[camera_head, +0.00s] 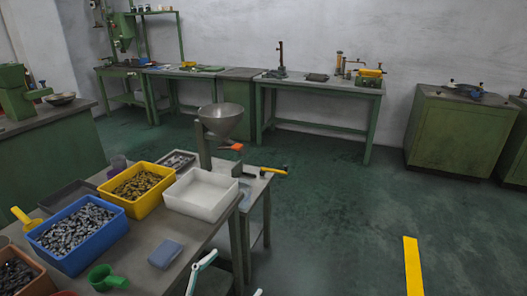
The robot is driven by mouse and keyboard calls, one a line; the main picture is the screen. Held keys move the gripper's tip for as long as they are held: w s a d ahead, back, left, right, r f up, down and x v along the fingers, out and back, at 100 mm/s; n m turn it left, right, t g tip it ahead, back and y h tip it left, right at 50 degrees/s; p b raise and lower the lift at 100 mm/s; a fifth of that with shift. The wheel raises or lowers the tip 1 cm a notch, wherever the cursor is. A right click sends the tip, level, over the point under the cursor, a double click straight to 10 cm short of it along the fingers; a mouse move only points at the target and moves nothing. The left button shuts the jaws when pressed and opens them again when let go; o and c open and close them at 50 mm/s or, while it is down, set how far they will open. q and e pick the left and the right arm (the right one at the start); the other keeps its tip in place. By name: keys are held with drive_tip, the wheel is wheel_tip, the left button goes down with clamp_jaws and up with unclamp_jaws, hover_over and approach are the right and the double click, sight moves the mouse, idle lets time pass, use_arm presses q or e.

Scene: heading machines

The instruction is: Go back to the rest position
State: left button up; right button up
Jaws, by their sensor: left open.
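My left gripper (234,274) shows at the bottom edge of the head view, in front of the near table's right end. It is open, with its pale fingers spread and nothing seen between them. Most of it is cut off by the frame's edge. My right gripper is not in view. The near work table (213,237) is to the left of the gripper.
The table holds a blue bin (66,266) and a yellow bin (152,207) of small parts, a white bin (199,212), a green scoop (106,279) and a blue box (165,254). A hopper (221,121) stands behind. Open floor (335,225) lies right.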

use_arm(q)
drive_tip(key=s+a+f+n+g+y, duration=0.1)
drive_tip(key=s+a+f+n+y, duration=0.1)
drive_tip(key=f, duration=0.6)
drive_tip(key=s+a+f+n+g+y, duration=0.2)
drive_tip(key=s+a+f+y, duration=0.2)
drive_tip(key=s+a+f, duration=0.2)
drive_tip(key=s+a+f+n+g+y, duration=0.2)
drive_tip(key=s+a+f, duration=0.3)
drive_tip(key=f, duration=0.5)
drive_tip(key=shift+s+n+y, duration=0.15)
drive_tip(key=shift+n+y, duration=0.35)
drive_tip(key=shift+y, duration=0.3)
drive_tip(key=shift+f, duration=0.1)
